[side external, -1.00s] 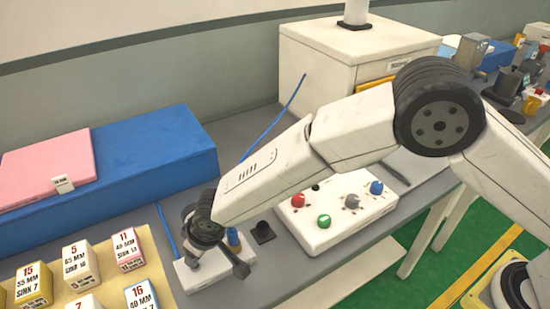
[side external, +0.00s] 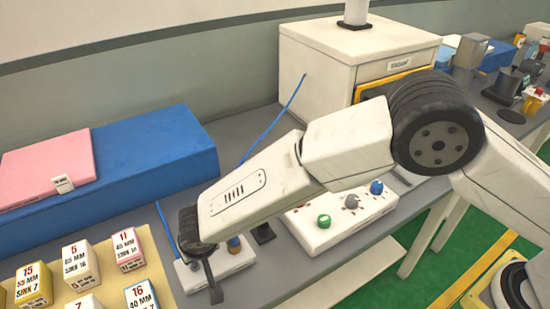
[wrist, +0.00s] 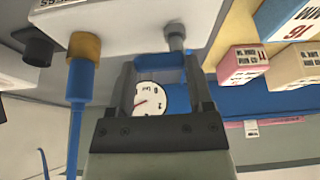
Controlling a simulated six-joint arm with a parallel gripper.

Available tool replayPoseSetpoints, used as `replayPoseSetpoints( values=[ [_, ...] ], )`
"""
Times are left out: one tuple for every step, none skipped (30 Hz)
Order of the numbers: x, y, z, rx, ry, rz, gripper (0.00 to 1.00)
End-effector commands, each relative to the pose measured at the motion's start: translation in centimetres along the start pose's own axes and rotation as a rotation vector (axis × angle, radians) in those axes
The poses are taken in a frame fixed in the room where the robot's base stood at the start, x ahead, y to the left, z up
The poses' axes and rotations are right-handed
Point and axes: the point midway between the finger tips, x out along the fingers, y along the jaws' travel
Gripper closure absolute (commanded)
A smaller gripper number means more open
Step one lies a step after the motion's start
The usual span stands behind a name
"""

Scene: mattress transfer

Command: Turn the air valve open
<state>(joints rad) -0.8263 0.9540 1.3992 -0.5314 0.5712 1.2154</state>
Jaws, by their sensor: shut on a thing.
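The small white air-valve box (side external: 238,262) sits on the bench beside the label blocks; my gripper and forearm hide part of it. In the wrist view its white body (wrist: 125,22) fills the top, with a grey stem (wrist: 175,40) under it. My gripper (wrist: 165,75) is below the stem, its two dark fingers on either side of a blue piece (wrist: 172,66), which looks like the valve handle. It is shut on that piece. A white round dial (wrist: 154,99) shows between the fingers. In the side view my gripper (side external: 213,285) points down at the box's front left.
A blue hose (wrist: 78,110) with a brass fitting (wrist: 84,46) hangs from the box beside my gripper. Label blocks (side external: 80,263) stand close on the left. A control box with knobs (side external: 335,222) is to the right, and a blue foam block (side external: 170,150) lies behind.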

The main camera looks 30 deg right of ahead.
Motion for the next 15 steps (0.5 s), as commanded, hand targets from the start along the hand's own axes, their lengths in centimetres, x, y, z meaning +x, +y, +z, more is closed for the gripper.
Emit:
replayPoseSetpoints(
  values=[
    [-0.05, -0.02, 0.07, 0.011, -0.001, 0.007, 0.93],
    [-0.05, -0.03, 0.07, 0.018, -0.001, 0.009, 0.93],
    [-0.06, -0.05, 0.08, 0.025, -0.001, 0.012, 0.93],
    [-0.06, -0.05, 0.08, 0.029, -0.001, 0.014, 0.93],
    [-0.07, -0.06, 0.09, 0.034, -0.001, 0.015, 0.93],
    [-0.07, -0.06, 0.09, 0.038, -0.001, 0.016, 0.93],
    [-0.07, -0.06, 0.1, 0.04, -0.001, 0.017, 0.93],
    [-0.07, -0.07, 0.1, 0.042, -0.001, 0.018, 0.93],
    [-0.07, -0.06, 0.1, 0.044, -0.001, 0.018, 0.93],
    [-0.07, -0.06, 0.11, 0.044, -0.001, 0.019, 0.93],
    [-0.07, -0.06, 0.11, 0.045, -0.001, 0.019, 0.93],
    [-0.07, -0.07, 0.11, 0.045, -0.001, 0.018, 0.93],
    [-0.07, -0.06, 0.11, 0.045, -0.001, 0.018, 0.93],
    [-0.07, -0.06, 0.11, 0.045, -0.001, 0.018, 0.93],
    [-0.07, -0.07, 0.11, 0.045, -0.001, 0.018, 0.93]
  ],
)
